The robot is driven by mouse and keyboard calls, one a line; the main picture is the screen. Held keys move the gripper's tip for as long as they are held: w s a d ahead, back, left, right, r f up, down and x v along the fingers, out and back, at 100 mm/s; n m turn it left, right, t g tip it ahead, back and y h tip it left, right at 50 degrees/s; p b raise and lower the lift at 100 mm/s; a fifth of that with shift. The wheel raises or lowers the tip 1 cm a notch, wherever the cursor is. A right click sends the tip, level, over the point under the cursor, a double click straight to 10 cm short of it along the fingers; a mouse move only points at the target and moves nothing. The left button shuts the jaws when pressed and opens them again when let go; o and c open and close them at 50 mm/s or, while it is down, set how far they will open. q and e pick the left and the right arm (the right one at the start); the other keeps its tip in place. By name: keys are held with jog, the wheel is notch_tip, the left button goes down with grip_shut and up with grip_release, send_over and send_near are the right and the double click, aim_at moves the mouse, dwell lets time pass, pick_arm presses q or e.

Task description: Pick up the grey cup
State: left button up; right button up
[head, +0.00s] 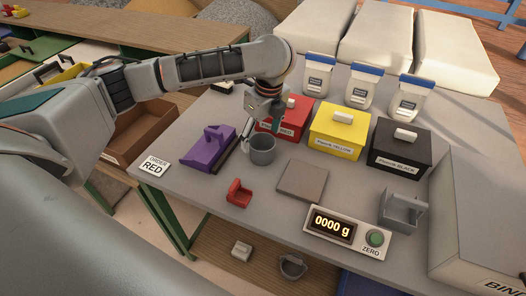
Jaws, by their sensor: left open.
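The grey cup (262,151) stands upright on the grey table, left of the square scale plate. My left arm reaches in from the left and over the table. My left gripper (274,121) points down just above and behind the cup, in front of the red box. It is open, and I see nothing held in it. Its fingertips are small here, and I cannot tell whether they touch the cup. My right gripper is not in view.
A purple tool (211,148) lies close left of the cup. Red (285,119), yellow (339,128) and black (399,148) boxes stand behind. A red scoop (239,193), scale plate (302,180), display reading 0000 g (347,233) and grey holder (402,208) are nearer the front.

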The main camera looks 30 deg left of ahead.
aim_at(262, 145)
pick_arm(q)
notch_tip(262, 145, down, 4)
jog(key=shift+w+d+b, duration=0.1)
jog(key=shift+d+b, duration=0.05)
jog(key=shift+b, duration=0.7)
jog(key=shift+w+f, duration=0.1)
jog(key=shift+f, duration=0.35)
jog(key=shift+r, duration=0.15)
jog(key=c, duration=1.2)
jog(key=shift+c, duration=0.2)
jog(key=shift+r, duration=0.1)
